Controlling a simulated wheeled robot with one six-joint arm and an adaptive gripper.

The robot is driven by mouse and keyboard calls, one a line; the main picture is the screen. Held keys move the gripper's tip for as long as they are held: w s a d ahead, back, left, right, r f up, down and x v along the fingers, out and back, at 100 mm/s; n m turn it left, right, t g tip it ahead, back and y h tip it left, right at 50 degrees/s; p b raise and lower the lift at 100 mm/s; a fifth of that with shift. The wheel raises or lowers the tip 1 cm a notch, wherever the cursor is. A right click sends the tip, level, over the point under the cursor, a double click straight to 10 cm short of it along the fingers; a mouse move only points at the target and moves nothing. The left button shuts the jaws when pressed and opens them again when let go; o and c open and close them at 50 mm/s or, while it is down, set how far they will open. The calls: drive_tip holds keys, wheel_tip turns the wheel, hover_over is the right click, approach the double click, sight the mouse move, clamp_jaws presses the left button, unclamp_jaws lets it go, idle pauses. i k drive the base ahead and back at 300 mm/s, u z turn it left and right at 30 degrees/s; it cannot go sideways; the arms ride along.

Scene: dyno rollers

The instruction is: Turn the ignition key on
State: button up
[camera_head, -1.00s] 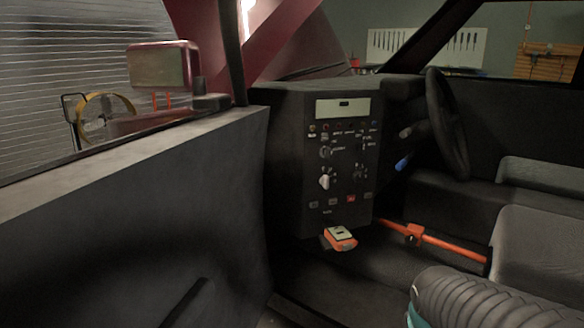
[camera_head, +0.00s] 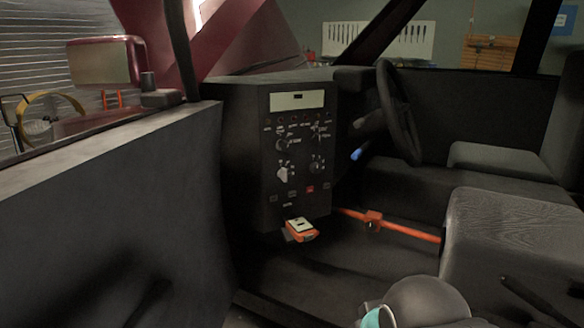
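A small blue piece (camera_head: 357,154) sticks out beside the steering column, left of the black steering wheel (camera_head: 397,112). It may be the ignition key, but it is too small to be sure or to read its position. A black control panel (camera_head: 299,150) with a pale display, several knobs and small buttons stands left of the wheel. A rounded grey part of my own arm with a teal ring shows at the bottom edge. My gripper's fingers are not in view.
An orange bar (camera_head: 398,227) crosses the footwell. An orange and white box (camera_head: 300,229) sits at the panel's base. Grey seats (camera_head: 512,240) fill the right. The car door (camera_head: 120,210) and side mirror (camera_head: 105,62) are at left.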

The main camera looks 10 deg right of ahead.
sight(281, 145)
drive_tip(key=z, duration=0.2)
drive_tip(key=k, duration=0.45)
drive_tip(key=z, duration=1)
drive_tip(key=i, duration=1.05)
drive_tip(key=u, duration=0.75)
